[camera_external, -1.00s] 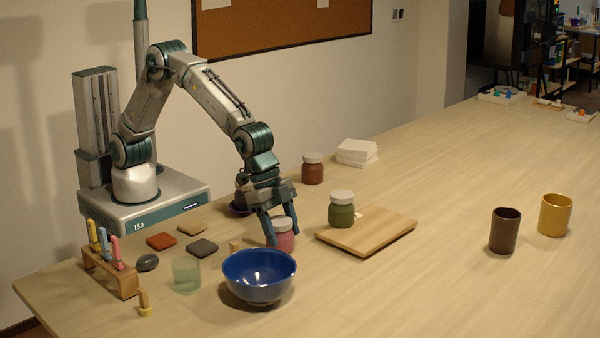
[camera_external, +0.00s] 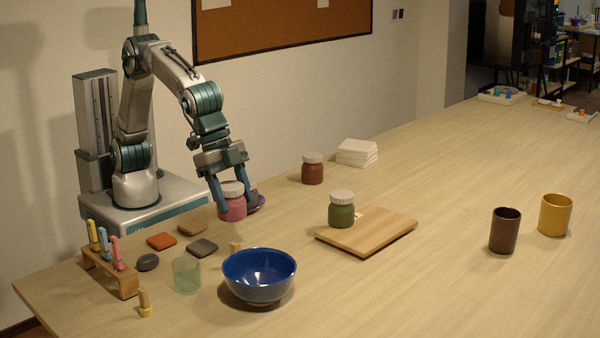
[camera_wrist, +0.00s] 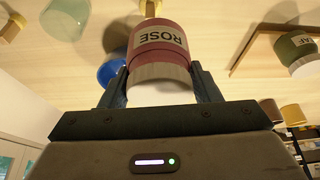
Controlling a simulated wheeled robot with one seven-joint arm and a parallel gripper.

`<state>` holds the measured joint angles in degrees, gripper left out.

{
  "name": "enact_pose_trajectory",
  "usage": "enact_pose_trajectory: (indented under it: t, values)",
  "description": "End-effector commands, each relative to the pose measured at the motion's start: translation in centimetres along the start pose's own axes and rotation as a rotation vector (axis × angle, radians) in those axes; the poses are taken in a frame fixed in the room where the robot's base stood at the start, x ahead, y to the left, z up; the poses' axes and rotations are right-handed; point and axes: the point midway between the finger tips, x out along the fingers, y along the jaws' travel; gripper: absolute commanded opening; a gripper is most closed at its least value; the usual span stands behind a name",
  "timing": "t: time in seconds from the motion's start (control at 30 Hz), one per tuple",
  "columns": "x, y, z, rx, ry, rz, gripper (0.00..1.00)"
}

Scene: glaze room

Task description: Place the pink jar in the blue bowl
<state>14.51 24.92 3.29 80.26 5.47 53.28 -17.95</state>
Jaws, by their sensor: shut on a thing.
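The pink jar (camera_external: 233,204) has a white lid and hangs between the fingers of my gripper (camera_external: 233,190), which is shut on it. In the wrist view the jar (camera_wrist: 158,42) shows a label reading "ROSE", and my gripper's fingers (camera_wrist: 160,85) clasp its two sides. In the external view the jar is raised above the table, behind and to the left of the blue bowl (camera_external: 250,288). The bowl stands upright on the table, and its visible inside is empty. Part of the bowl also shows in the wrist view (camera_wrist: 111,68), left of the jar.
A green glass (camera_external: 187,276) stands left of the bowl, with a small wooden block (camera_external: 235,248) behind it. A green jar (camera_external: 342,212) stands on a wooden board (camera_external: 385,240) at right.

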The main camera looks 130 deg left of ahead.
Motion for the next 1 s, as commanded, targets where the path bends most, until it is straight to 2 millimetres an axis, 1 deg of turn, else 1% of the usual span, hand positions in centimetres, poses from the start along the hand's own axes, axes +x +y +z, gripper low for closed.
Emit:
enact_pose_trajectory:
  t: [0.03,0.2,0.4,0.5,0.6,0.8,0.87,0.97,1.0]
  values:
    - [-0.1,0.4,-1.4,-0.006,0.001,-0.002,0.27]
    - [0.9,1.9,-5.3,-0.031,-0.001,-0.012,0.27]
    - [2.6,3.6,-9.0,-0.057,-0.001,-0.024,0.27]
    - [3.5,4.5,-10.3,-0.068,-0.001,-0.028,0.27]
    - [4.2,5.3,-11.2,-0.074,0.001,-0.031,0.27]
    - [5.3,6.1,-12.1,-0.083,0.002,-0.036,0.27]
    - [5.6,6.2,-12.1,-0.084,0.002,-0.037,0.27]
    - [6.9,6.3,-11.7,-0.085,0.0,-0.038,0.27]
    - [7.6,6.3,-11.3,-0.084,-0.001,-0.038,0.27]
